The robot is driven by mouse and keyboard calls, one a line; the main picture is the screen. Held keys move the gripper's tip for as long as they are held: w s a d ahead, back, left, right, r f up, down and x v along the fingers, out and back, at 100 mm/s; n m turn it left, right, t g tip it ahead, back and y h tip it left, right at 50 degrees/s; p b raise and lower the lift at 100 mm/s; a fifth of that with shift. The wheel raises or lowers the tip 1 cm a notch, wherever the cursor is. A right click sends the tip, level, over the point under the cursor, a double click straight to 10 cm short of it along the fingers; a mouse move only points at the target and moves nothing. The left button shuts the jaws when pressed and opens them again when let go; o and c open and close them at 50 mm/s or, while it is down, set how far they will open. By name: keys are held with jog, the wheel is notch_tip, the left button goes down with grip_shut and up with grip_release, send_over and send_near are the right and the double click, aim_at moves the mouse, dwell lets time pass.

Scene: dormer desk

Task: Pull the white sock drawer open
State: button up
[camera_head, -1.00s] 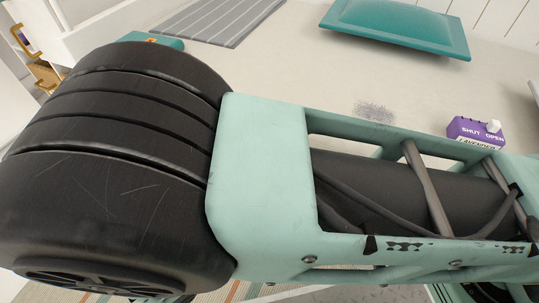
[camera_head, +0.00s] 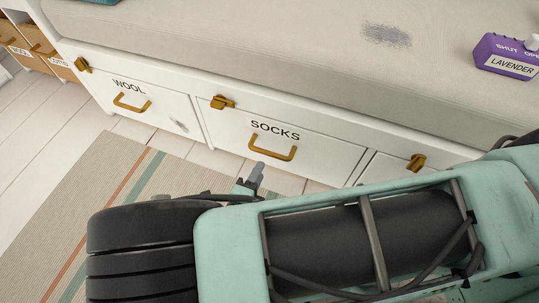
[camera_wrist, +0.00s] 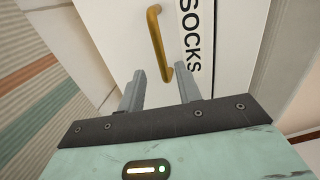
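The white sock drawer (camera_head: 310,138), labelled SOCKS, sits in the middle of the white bench front and looks flush with it. Its brass bow handle (camera_head: 272,150) is below the label. In the wrist view, the handle (camera_wrist: 157,40) runs nearly upright left of the SOCKS lettering. My gripper (camera_wrist: 161,72) is open with nothing gripped. The handle's lower end shows between the fingertips, but I cannot tell whether it is within their reach. In the head view only a grey finger of the gripper (camera_head: 253,176) shows, just below the handle; my arm hides the rest.
The WOOL drawer (camera_head: 150,108) is left of it, another drawer right. Brass catches sit at the drawers' upper left corners, including one at the sock drawer (camera_head: 222,102). A striped rug covers the floor.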

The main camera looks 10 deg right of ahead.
aim_at(269, 153)
jog(key=shift+b+x, duration=1.75)
jog(key=shift+x, duration=2.8)
jog(key=shift+r, duration=0.1)
grip_shut()
